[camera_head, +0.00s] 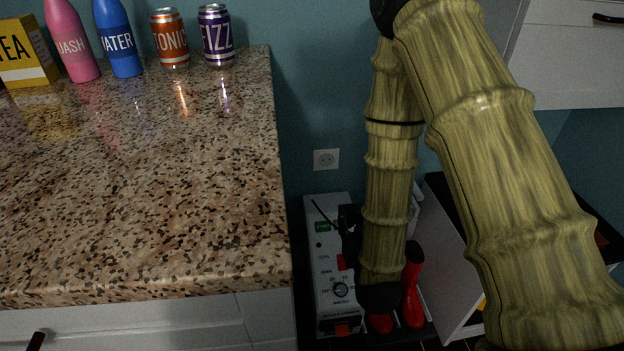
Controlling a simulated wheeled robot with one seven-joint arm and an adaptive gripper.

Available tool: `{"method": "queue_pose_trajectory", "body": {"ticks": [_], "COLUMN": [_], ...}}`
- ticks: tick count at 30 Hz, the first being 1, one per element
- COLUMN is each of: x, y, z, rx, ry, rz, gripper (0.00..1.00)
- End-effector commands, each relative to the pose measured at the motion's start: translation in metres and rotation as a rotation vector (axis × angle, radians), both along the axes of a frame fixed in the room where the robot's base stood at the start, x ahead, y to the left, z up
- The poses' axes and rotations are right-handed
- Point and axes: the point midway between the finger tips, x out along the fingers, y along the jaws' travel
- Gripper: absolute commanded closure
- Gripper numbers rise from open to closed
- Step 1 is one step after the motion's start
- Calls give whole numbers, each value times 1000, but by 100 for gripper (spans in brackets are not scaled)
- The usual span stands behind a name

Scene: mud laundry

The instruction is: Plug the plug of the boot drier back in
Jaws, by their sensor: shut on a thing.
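The boot drier (328,275) is a pale box with a dial, a green label and orange-red parts, standing low in the gap right of the counter. A white wall socket (326,159) is on the teal wall above it, with nothing in it. My gripper (347,222) is a dark shape in front of the drier, below and slightly right of the socket, partly hidden by my arm. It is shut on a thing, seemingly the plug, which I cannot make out. A thin dark line, perhaps cable, runs across the drier's top.
Red boots (412,285) stand right of the drier, partly behind my arm. The speckled counter (150,190) bounds the left; bottles, cans and a tea box stand at its back. A white cabinet (575,55) hangs upper right.

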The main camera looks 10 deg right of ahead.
Motion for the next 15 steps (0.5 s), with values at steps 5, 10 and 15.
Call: {"method": "queue_pose_trajectory", "body": {"ticks": [5, 10, 15], "x": [-1, 0, 25], "y": [-2, -1, 0], "z": [0, 0, -5], "rx": [1, 0, 4], "ry": [0, 0, 6], "rz": [-3, -2, -5], "gripper": [100, 100, 100]}}
